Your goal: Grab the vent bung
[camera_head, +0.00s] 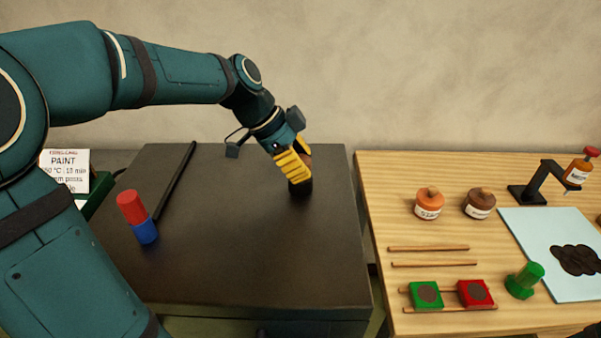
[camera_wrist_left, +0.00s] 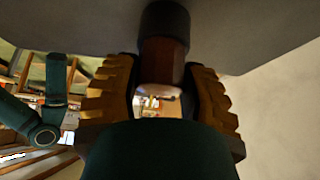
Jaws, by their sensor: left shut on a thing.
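The vent bung (camera_head: 301,187) is a short cylinder with a black end and a brown upper part. It stands on the dark flat top (camera_head: 250,250), toward its back right. My left gripper (camera_head: 295,168) comes down on it from above, its yellow fingers shut around the brown part. In the left wrist view the bung (camera_wrist_left: 163,55) sits between the two ridged yellow fingers (camera_wrist_left: 160,90), its black end toward the grey surface. Whether that end touches the surface or fits into it, I cannot tell. My right gripper is not in view.
A paint card (camera_head: 65,170) stands behind. The wooden table (camera_head: 440,290) at right holds jars, sticks, red and green blocks, and a pale sheet (camera_head: 535,235).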

